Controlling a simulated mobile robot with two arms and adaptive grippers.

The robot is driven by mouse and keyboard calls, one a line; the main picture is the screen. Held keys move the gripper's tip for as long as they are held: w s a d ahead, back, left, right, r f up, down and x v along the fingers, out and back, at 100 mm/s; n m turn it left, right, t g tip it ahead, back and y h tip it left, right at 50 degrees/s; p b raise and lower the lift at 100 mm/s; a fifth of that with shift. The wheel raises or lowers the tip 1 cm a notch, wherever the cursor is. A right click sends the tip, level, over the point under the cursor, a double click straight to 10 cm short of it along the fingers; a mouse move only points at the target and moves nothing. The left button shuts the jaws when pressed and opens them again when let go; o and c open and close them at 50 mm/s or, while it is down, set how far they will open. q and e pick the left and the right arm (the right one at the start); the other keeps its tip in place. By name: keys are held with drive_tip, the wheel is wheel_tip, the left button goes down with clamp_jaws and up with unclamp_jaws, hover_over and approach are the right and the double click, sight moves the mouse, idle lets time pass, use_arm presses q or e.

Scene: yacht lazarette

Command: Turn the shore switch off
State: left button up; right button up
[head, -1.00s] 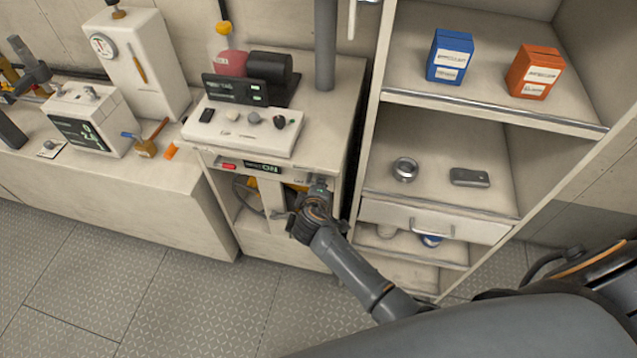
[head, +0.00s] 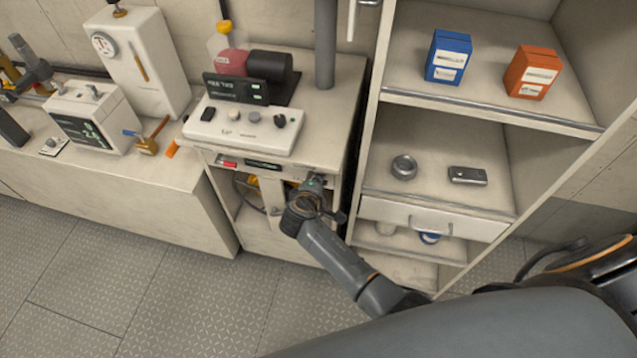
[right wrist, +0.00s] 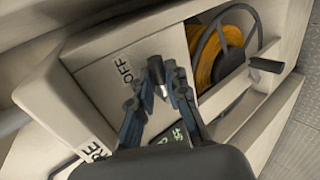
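The shore switch panel is the pale front face under the bench top, marked OFF (right wrist: 122,72) in the right wrist view. Part of a word ending in RE (right wrist: 97,152) shows below it. My right gripper (head: 316,182) is at the right end of this front face. In the right wrist view its two fingertips (right wrist: 163,67) are drawn close together beside the OFF mark. A small silver piece (right wrist: 161,91), perhaps the switch lever, shows between the fingers; I cannot tell whether they grip it. A small dark display (head: 263,163) sits left of the gripper; its text is unreadable. My left gripper is out of view.
An orange cable reel (right wrist: 220,50) sits in the open compartment beside the panel. A white control box (head: 243,130) with knobs stands on the bench top. Open shelves (head: 440,185) stand close on the right. The floor (head: 150,300) in front is clear.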

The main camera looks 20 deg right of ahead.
drive_tip(key=o, duration=0.4)
drive_tip(key=shift+o, duration=0.2)
drive_tip(key=v, duration=1.2)
drive_tip(key=shift+f, duration=0.1)
drive_tip(key=s+f+g+y+b, duration=0.2)
drive_tip(key=s+f, duration=0.3)
drive_tip(key=f, duration=0.6)
drive_tip(key=s+f+m+g+y+b, duration=0.1)
drive_tip(key=s+f, duration=0.4)
drive_tip(key=f, duration=0.5)
drive_tip(key=s+f+g+y+b, duration=0.2)
drive_tip(key=s+f, duration=0.4)
drive_tip(key=f, duration=0.5)
drive_tip(key=s+d+f+m+g+b, duration=0.1)
drive_tip(key=s+d+f+m, duration=0.1)
drive_tip(key=s+f, duration=0.3)
drive_tip(key=s+d+f+m+g+y+b, duration=0.1)
drive_tip(key=s+d+f+m, duration=0.2)
drive_tip(key=s+f, duration=0.3)
drive_tip(key=s+d+f+m+g+b, duration=0.1)
drive_tip(key=s+d+f, duration=0.3)
drive_tip(key=s, duration=1)
drive_tip(key=shift+d+f+m+b, duration=0.2)
drive_tip(key=shift+f+m+b, duration=0.35)
drive_tip(key=shift+f+m, duration=0.35)
